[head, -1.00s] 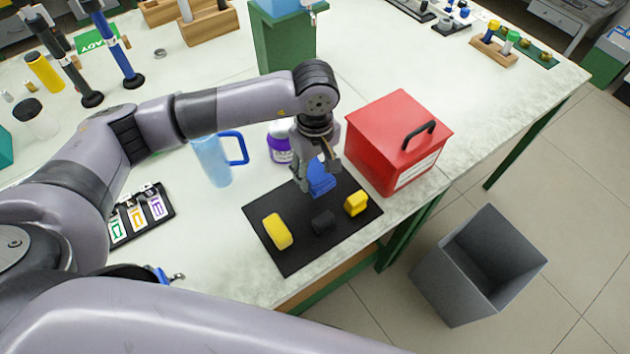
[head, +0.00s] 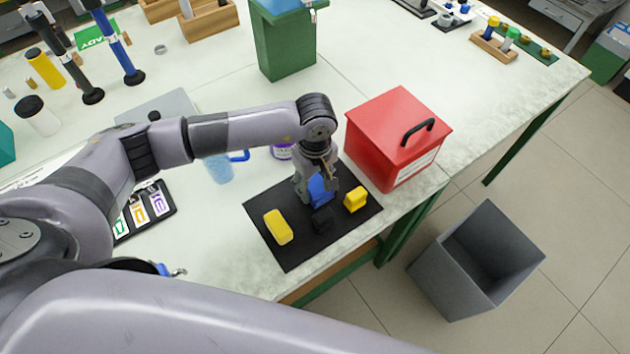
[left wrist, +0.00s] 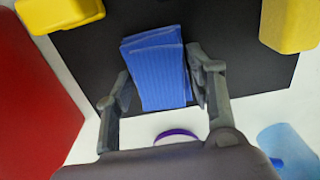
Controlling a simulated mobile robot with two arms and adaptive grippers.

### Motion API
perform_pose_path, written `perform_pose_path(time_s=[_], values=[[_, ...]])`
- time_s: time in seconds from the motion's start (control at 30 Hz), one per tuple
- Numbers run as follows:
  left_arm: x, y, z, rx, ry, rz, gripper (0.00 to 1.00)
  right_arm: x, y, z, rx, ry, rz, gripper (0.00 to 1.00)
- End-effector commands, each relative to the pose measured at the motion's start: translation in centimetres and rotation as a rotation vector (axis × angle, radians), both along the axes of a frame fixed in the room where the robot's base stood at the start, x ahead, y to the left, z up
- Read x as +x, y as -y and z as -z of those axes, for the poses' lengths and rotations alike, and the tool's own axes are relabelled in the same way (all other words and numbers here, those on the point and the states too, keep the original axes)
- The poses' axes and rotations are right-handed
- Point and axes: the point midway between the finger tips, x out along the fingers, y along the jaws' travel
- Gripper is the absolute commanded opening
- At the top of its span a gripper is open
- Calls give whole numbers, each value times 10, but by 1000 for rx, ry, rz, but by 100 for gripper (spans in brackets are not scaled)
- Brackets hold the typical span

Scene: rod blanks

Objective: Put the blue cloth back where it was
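The blue cloth (head: 319,188) is a folded, ribbed pad. My left gripper (head: 318,184) points down over the black mat (head: 283,257) with its fingers on both sides of the cloth, shut on it. In the left wrist view the cloth (left wrist: 160,75) sits between the two fingers (left wrist: 160,85) with dark mat around it. The cloth is at or just above the mat; I cannot tell whether it touches. My right gripper is out of view.
A red box (head: 392,135) stands beside the mat. Behind are a purple-lidded jar (head: 281,152) and light-blue jug (head: 219,169). A grey bin (head: 455,285) stands on the floor.

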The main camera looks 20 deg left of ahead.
Motion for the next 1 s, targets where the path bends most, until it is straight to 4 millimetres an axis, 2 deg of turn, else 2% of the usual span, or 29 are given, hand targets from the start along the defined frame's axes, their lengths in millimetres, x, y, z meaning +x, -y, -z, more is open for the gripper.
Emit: perform_pose_path(time_s=[0.23,0.53,0.67,0.77,1.0], values=[[0,0,0,1,-1,-1,68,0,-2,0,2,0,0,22],[0,0,-1,1,-1,-1,68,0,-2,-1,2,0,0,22],[1,0,-8,-1,3,0,68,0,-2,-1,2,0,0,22],[2,0,-23,-2,5,0,68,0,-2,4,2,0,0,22],[1,0,-76,-1,6,1,68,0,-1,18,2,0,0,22]])
